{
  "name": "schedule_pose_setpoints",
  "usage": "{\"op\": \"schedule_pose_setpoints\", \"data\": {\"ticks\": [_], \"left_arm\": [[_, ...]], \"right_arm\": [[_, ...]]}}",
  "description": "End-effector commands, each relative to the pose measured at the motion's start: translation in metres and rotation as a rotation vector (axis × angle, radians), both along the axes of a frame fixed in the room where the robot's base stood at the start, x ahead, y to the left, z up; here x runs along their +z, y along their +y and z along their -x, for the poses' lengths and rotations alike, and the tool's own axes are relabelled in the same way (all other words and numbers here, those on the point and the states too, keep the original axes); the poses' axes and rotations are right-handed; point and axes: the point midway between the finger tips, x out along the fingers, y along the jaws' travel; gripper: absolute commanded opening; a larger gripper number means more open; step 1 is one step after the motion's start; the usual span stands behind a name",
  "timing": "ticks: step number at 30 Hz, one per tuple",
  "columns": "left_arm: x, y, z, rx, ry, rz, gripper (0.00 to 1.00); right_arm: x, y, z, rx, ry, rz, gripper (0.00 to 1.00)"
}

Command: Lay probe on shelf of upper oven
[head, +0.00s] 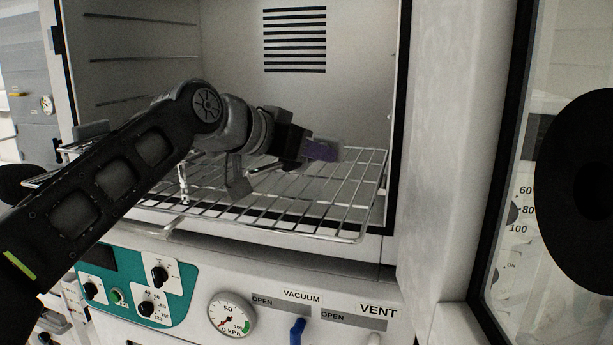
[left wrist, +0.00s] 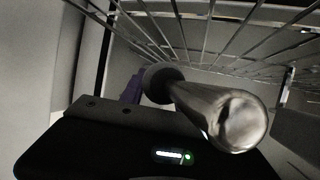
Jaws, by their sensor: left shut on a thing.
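My left gripper (head: 320,151), with purple fingers, is inside the open upper oven, above the right part of its wire shelf (head: 362,200). It is shut on the probe (left wrist: 215,112), a shiny metal rod with a rounded end and a dark collar, which shows in the left wrist view. The rod points toward that camera. The shelf's wires (left wrist: 205,40) cross the top of that view; whether the probe touches them I cannot tell. In the head view I cannot make out the probe at the gripper. My right gripper is not in view.
The oven's left wall (head: 130,60) has shelf rails, and its back wall has a slotted vent (head: 295,40). A white frame (head: 450,130) and a glass door (head: 505,240) stand to the right. A control panel with a gauge (head: 232,314) is below. Much of the shelf is bare.

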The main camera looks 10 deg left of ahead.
Motion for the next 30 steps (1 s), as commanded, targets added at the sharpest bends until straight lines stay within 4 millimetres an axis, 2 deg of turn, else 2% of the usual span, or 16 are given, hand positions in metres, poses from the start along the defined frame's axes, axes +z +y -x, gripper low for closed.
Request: {"op": "schedule_pose_setpoints", "data": {"ticks": [7,16,26,27,30], "left_arm": [[-0.002,0.000,0.000,0.001,-0.001,0.000,0.00],[-0.039,0.000,0.000,0.001,0.000,0.000,0.00],[-0.042,0.000,0.000,0.001,-0.001,0.000,0.00],[-0.043,0.000,0.000,0.001,0.000,0.000,0.39],[-0.042,0.000,0.000,0.001,0.000,0.000,0.47]], "right_arm": [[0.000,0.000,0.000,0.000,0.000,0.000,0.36],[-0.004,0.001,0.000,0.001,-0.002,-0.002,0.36],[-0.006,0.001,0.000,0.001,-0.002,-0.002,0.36],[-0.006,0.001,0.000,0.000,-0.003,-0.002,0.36],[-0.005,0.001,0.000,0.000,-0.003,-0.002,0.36]]}}
